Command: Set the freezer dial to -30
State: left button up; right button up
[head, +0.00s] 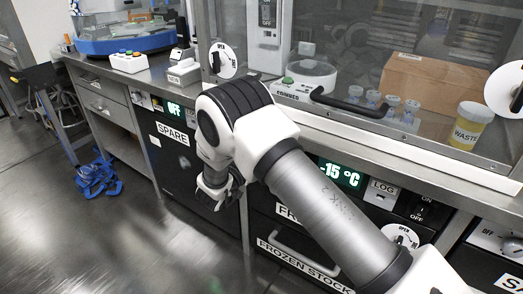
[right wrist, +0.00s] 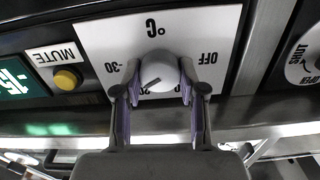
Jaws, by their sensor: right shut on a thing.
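The freezer dial (right wrist: 158,74) is a round white knob on a white plate, upside down in the right wrist view. The plate is marked °C, -30 and OFF; a lower label is mostly hidden. The knob's dark pointer line slants to the lower left of the picture, below the -30 mark. My right gripper (right wrist: 160,80) is shut on the knob, one finger on each side. In the head view my right arm hides the dial. The green freezer display (head: 340,174) reads -15 °C. My left gripper is not in view.
A yellow mute button (right wrist: 67,79) sits beside the dial plate. A SPARE unit (head: 172,133) with an OFF display stands to the left. The bench above holds a brown box (head: 430,88) and a waste jar (head: 470,126) behind glass. Blue straps (head: 95,178) lie on the floor.

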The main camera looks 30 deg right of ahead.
jog(key=m, duration=0.6)
jog(key=shift+b, duration=0.3)
dwell(0.4)
jog(key=o, duration=1.1)
jog(key=shift+o, duration=0.2)
jog(key=v, duration=0.7)
jog(key=shift+a, duration=0.25)
jog(key=shift+s+f, duration=0.15)
